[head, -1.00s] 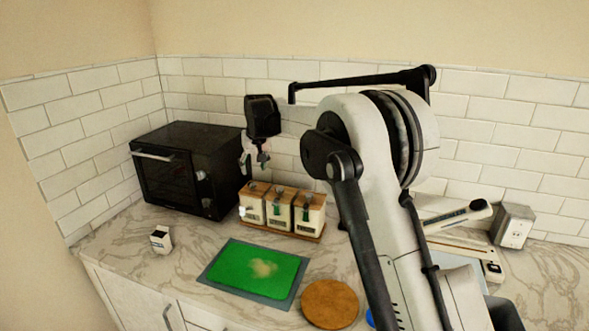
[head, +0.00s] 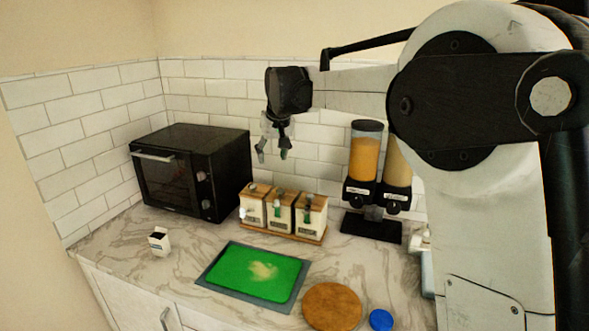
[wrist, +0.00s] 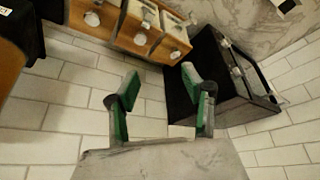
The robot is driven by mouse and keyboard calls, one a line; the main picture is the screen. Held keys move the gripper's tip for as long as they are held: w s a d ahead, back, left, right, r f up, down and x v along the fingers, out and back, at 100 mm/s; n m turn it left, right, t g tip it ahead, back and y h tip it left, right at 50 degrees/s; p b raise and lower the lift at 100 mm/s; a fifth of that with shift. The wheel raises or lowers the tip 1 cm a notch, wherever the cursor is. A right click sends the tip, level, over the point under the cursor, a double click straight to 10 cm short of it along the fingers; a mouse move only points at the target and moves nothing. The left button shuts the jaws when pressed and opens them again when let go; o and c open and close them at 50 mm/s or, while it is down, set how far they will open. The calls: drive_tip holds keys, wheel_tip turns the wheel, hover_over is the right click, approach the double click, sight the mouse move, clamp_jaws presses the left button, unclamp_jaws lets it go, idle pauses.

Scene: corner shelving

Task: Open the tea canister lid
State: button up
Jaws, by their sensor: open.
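Three white canisters with wooden tops and front clasps stand in a row on a wooden tray (head: 284,233): a left canister (head: 252,210), a middle canister (head: 280,212) and a right canister (head: 310,220). Their labels are too small to read, so I cannot tell which holds tea. In the wrist view the canister tops (wrist: 145,17) show at the top. My gripper (head: 272,155) is open and empty above and behind the row, close to the tiled wall. Its green-padded fingers (wrist: 160,100) are spread apart in the wrist view, touching nothing.
A black toaster oven (head: 190,170) stands left of the canisters. Dispensers (head: 365,160) stand to the right. A green board (head: 255,273), a small white box (head: 159,241), a round wooden board (head: 332,306) and a blue lid (head: 381,320) lie in front.

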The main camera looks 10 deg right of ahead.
drive_tip(key=s+d+b, duration=0.2)
drive_tip(key=s+d, duration=0.3)
drive_tip(key=s, duration=0.4)
drive_tip(key=shift+s+r+m+t, duration=0.3)
drive_tip(key=shift+s+r, duration=0.05)
drive_tip(key=shift+d, duration=0.1)
